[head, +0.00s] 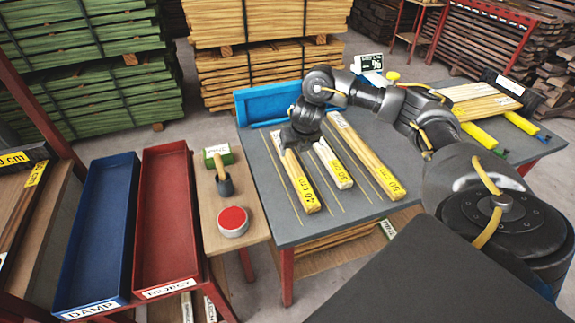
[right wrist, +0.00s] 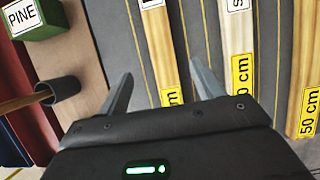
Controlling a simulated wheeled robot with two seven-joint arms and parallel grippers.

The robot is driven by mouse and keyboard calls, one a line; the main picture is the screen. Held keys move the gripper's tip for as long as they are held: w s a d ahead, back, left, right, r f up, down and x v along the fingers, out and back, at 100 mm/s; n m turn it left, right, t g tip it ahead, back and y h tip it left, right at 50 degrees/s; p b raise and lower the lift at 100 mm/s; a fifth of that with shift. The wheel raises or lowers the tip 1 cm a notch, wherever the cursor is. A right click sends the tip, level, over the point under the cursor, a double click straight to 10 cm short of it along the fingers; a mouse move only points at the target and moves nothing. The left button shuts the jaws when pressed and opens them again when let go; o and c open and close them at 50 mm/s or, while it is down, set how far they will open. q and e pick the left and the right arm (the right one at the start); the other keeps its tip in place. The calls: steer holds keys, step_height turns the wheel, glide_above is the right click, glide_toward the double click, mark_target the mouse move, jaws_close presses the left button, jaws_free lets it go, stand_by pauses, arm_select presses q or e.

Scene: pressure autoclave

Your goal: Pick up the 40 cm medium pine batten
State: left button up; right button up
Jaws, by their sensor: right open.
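Three pale battens lie side by side on the grey table (head: 262,185). The left batten (head: 294,172) has a yellow length label that seems to read 40 cm; in the right wrist view (right wrist: 160,50) its labels are partly cut off or hidden. The middle, shorter batten (head: 333,165) reads 30 cm, and the right, longer one (head: 366,157) reads 50 cm. My right gripper (head: 296,142) is over the far part of the left batten. In the right wrist view its open fingers (right wrist: 162,92) stand either side of that batten, with nothing held. My left gripper is not in view.
A blue DAMP tray (head: 62,270) and red REJECT tray (head: 140,255) stand left. A blue tray (head: 243,108) lies behind the battens; more battens (head: 480,102) lie right.

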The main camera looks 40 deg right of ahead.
steer(key=b, duration=0.2)
glide_above(292, 163)
steer(key=s, duration=0.2)
steer(key=f, duration=0.4)
steer(key=shift+a+f, duration=0.2)
steer(key=shift+a, duration=0.1)
steer(key=shift+w+f, duration=0.1)
steer(key=shift+f, duration=0.45)
steer(key=x, duration=0.4)
steer(key=shift+f+p, duration=0.35)
steer(key=shift+p, duration=0.05)
steer(key=c, duration=1.2)
steer(key=shift+r, duration=0.15)
